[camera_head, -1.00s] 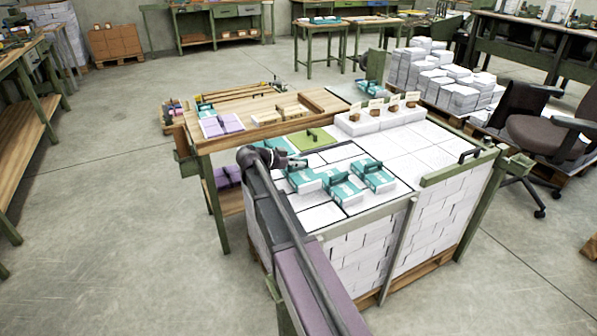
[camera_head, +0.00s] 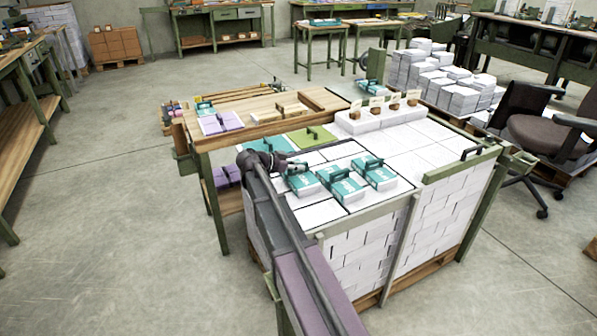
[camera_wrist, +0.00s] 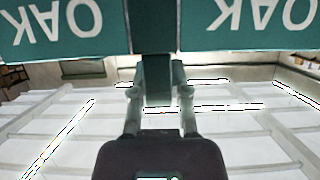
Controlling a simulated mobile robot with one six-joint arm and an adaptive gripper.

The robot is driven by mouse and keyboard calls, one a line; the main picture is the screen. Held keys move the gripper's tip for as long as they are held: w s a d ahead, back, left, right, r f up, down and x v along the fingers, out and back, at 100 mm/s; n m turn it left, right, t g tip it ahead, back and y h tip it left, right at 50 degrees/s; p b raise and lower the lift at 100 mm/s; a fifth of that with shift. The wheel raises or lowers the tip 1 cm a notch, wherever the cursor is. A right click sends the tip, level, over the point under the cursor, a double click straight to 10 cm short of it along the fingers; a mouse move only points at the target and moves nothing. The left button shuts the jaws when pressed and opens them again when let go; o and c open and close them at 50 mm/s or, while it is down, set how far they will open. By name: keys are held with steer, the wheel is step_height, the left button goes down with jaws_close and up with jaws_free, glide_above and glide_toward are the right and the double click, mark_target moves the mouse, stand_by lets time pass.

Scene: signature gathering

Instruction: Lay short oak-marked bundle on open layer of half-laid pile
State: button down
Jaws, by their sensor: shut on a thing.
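My gripper (camera_wrist: 160,85) is shut on the green grip of a short bundle with a teal band (camera_wrist: 65,30) reading OAK upside down at the top of the wrist view. In the head view my gripper (camera_head: 292,166) is at the left of the half-laid pile (camera_head: 316,213), with the held bundle (camera_head: 301,185) low over its open layer. I cannot tell whether it touches the layer. Two other teal-and-white bundles, one in the middle (camera_head: 341,185) and one at the right (camera_head: 375,175), lie on the pile close to it.
A raised white row (camera_head: 380,122) with small brown tagged pieces stands at the pile's back. A green pad (camera_head: 311,136) and a teal pad (camera_head: 268,145) lie behind my gripper. A wooden table (camera_head: 240,110) holds purple bundles (camera_head: 221,123). Bare white layer shows at right.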

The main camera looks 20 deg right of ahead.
steer(key=shift+f, duration=0.25)
steer(key=c, duration=0.6)
jaws_free()
steer(key=shift+r, duration=0.1)
steer(key=shift+r, duration=0.1)
steer(key=p+v, duration=0.4)
steer(key=v, duration=0.8)
steer(key=shift+p, duration=0.3)
steer(key=shift+s, duration=0.15)
